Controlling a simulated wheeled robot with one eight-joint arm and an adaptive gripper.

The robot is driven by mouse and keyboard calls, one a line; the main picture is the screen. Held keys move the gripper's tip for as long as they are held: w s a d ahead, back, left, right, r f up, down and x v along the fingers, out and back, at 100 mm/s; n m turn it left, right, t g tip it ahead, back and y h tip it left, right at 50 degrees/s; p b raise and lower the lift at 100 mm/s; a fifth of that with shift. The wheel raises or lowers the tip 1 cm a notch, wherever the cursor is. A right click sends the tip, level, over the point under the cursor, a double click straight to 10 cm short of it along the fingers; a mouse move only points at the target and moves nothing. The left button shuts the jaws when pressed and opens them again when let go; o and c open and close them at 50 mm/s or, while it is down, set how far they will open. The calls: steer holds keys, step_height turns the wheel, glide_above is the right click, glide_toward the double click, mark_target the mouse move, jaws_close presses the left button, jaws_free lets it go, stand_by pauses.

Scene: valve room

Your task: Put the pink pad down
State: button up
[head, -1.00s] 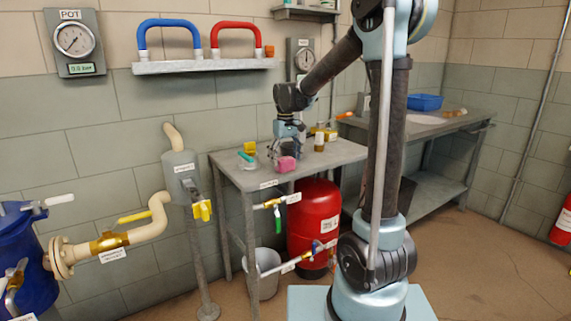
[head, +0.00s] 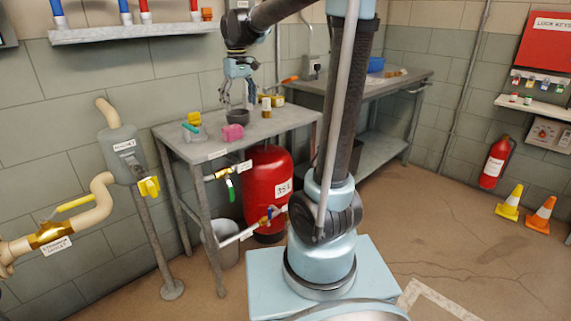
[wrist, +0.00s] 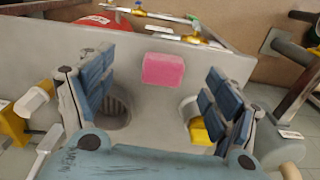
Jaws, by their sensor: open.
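The pink pad (head: 232,132) lies on the grey metal table (head: 205,151), near its front edge. It also shows in the wrist view (wrist: 163,70), flat on the tabletop, beyond the fingertips. My gripper (head: 238,96) is above the table, behind and above the pad. In the wrist view my gripper (wrist: 158,92) has its blue-padded fingers wide apart, with nothing between them. The pad is apart from the fingers and touches neither.
On the table stand a dark bowl (head: 238,117), an amber jar (head: 266,108) and a teal and yellow item (head: 193,128). A red tank (head: 266,185) and a grey bucket (head: 221,240) are below. A valve post (head: 122,150) stands left. Floor at right is clear before the cones (head: 540,212).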

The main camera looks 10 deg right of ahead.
steer(key=s+d+f+m, duration=0.2)
steer(key=s+d+f, duration=0.1)
steer(key=s+d, duration=0.55)
steer(key=s+d+f+m+t, duration=0.1)
steer(key=s+d+f, duration=0.3)
steer(key=s+f, duration=0.4)
steer(key=s+d+f+m+t, duration=0.1)
steer(key=s+d+f+m, duration=0.2)
steer(key=s+d+f, duration=0.2)
steer(key=s+f, duration=0.3)
steer(key=s, duration=0.4)
steer(key=shift+d+f, duration=0.15)
steer(key=shift+f, duration=0.2)
steer(key=shift+w+f, duration=0.2)
steer(key=shift+w, duration=0.25)
